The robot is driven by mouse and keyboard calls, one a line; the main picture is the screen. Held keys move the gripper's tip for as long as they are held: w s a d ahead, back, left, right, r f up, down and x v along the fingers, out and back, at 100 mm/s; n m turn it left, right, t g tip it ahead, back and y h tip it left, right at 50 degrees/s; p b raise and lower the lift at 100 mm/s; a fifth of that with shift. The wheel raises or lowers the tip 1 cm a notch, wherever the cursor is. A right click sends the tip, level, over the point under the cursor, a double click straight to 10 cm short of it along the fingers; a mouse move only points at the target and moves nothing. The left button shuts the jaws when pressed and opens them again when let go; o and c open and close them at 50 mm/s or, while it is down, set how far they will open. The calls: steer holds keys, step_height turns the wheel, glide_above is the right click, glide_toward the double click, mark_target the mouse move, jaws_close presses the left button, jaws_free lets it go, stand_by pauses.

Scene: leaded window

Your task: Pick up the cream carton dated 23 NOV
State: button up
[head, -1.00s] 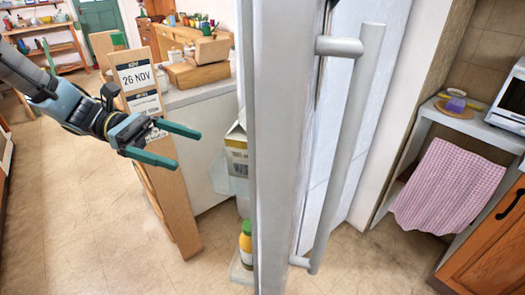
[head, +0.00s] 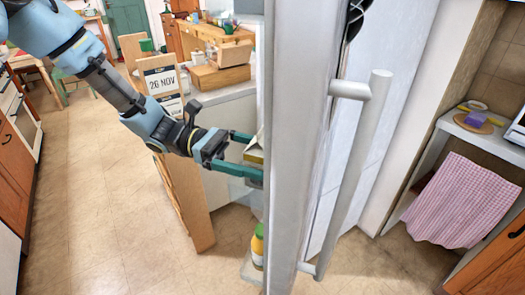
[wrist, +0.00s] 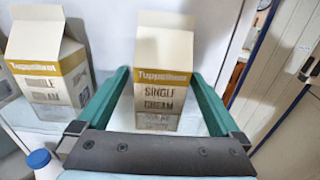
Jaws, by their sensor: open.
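In the wrist view, a cream carton (wrist: 162,72) with a white gabled top and gold band reads "SINGLE CREAM". It stands upright on a fridge shelf, between the two green fingers of my open gripper (wrist: 161,78). A line of print low on it is too blurred to read as a date. A second, similar carton (wrist: 45,62) stands to the left, outside the fingers; its date cannot be read either. In the head view my gripper (head: 251,157) reaches behind the fridge door's edge, and a small part of a carton (head: 254,151) shows between the fingers.
The open fridge door (head: 290,150) with its long handle (head: 360,150) stands just right of my gripper. A yellow bottle (head: 257,247) sits low in the door. A calendar (head: 161,82) reading 26 NOV is on the left. A blue-capped bottle (wrist: 40,160) shows at lower left.

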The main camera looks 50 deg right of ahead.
steer(key=shift+s+d, duration=0.15)
steer(key=shift+s, duration=0.35)
jaws_close()
stand_by(0.5)
